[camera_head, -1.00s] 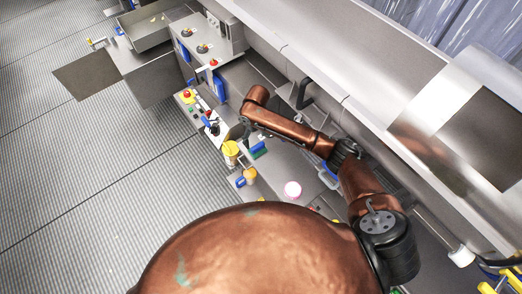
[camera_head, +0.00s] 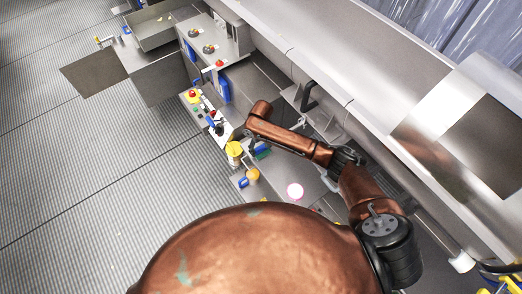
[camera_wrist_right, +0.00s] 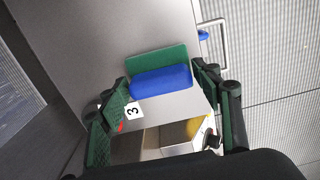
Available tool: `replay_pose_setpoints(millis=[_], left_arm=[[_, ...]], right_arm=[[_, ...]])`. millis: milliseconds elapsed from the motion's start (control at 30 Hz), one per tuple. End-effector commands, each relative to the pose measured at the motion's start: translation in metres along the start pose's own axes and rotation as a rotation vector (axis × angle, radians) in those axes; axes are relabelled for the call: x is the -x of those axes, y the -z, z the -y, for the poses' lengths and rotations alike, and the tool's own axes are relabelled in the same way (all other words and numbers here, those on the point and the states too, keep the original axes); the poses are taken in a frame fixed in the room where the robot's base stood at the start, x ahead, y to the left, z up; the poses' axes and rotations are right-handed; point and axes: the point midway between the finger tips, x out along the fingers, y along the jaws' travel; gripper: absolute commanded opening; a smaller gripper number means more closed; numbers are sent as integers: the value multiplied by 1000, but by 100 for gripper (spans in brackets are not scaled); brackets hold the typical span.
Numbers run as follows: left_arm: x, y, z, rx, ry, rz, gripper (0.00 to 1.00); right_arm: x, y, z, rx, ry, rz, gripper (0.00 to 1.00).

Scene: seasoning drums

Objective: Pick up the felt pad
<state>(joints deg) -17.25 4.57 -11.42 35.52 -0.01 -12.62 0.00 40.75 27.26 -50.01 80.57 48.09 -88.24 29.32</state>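What looks like the felt pad is a block with a blue body (camera_wrist_right: 161,82) and a flat green layer (camera_wrist_right: 156,60), lying on a grey surface in the right wrist view. In the head view its green part (camera_head: 262,153) shows small beside the forearm. My right gripper (camera_wrist_right: 165,88) is open. Its two green-lined fingers stand on either side of the block, with the left finger close to its left end. I cannot tell whether either finger touches it. In the head view the right gripper is small and partly hidden by its own arm. My left gripper is not in view.
A yellow-topped container (camera_head: 233,149) stands close to the right gripper. An orange-yellow round thing (camera_head: 253,174) and a pinkish-white round thing (camera_head: 295,191) stand nearer. A white label marked 3 (camera_wrist_right: 133,111) lies by the left finger. A metal handle (camera_wrist_right: 214,42) is at the right.

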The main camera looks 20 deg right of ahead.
Motion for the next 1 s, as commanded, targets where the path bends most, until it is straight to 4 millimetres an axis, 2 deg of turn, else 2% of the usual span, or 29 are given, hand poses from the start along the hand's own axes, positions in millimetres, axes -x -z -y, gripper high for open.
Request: replay_pose_setpoints(millis=[33, 433, 767, 867, 1000], left_arm=[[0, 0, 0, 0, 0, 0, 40], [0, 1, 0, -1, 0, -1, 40], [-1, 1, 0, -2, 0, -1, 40], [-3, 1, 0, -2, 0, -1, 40], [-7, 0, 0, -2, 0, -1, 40]], right_arm=[[0, 0, 0, 0, 0, 0, 54], [0, 0, 0, 0, 0, 0, 27], [4, 1, 0, 0, 0, -1, 27], [12, 1, 0, 1, 1, -3, 27], [35, 0, 3, 3, 2, -4, 27]])
